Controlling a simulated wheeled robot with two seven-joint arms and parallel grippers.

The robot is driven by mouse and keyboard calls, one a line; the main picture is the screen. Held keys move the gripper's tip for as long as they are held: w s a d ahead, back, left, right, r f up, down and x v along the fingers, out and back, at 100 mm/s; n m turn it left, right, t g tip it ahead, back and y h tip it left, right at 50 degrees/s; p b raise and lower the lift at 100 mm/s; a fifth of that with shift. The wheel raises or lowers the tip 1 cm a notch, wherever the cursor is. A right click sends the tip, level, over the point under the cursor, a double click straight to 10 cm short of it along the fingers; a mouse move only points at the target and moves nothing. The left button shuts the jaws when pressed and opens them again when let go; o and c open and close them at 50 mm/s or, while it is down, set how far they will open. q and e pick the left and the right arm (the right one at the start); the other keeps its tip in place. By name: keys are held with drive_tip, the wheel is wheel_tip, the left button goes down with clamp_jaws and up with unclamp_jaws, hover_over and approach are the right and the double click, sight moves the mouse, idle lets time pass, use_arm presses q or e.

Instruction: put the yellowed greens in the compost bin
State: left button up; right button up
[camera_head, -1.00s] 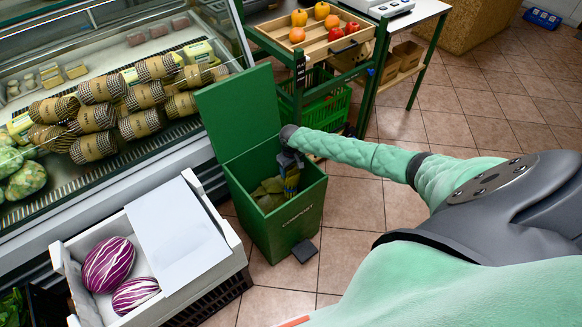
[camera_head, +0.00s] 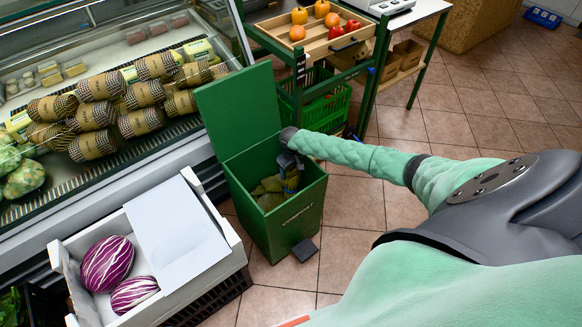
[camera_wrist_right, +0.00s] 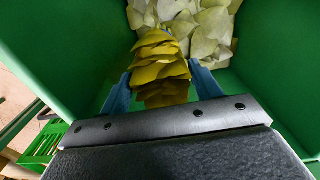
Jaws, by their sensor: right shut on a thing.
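The green compost bin (camera_head: 296,219) stands on the tiled floor with its lid (camera_head: 238,112) raised. My right gripper (camera_head: 290,172) reaches down inside the bin's opening. In the right wrist view, its blue fingers are shut on the yellowed greens (camera_wrist_right: 160,66), a bunch of yellow leaves held between the bin's walls. Pale leaves (camera_wrist_right: 195,25) lie in the bin beyond the bunch. In the head view the bunch is hard to tell apart from the dull leaves (camera_head: 270,192) in the bin. My left gripper is not in view.
A white crate (camera_head: 215,285) with two striped purple cabbages (camera_head: 107,263) stands left of the bin. A glass display case (camera_head: 100,170) is behind it. A produce stand (camera_head: 300,60) with a green crate is behind the bin. Floor at right is open.

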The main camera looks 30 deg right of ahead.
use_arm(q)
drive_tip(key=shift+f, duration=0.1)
use_arm(e)
drive_tip(key=o, duration=1.7)
drive_tip(key=shift+c, duration=0.2)
drive_tip(key=shift+r, duration=0.5)
wheel_tip(320, 180, up, 6)
drive_tip(key=shift+f+b, duration=0.1)
drive_tip(key=shift+b, duration=0.4)
drive_tip(key=shift+r, duration=0.45)
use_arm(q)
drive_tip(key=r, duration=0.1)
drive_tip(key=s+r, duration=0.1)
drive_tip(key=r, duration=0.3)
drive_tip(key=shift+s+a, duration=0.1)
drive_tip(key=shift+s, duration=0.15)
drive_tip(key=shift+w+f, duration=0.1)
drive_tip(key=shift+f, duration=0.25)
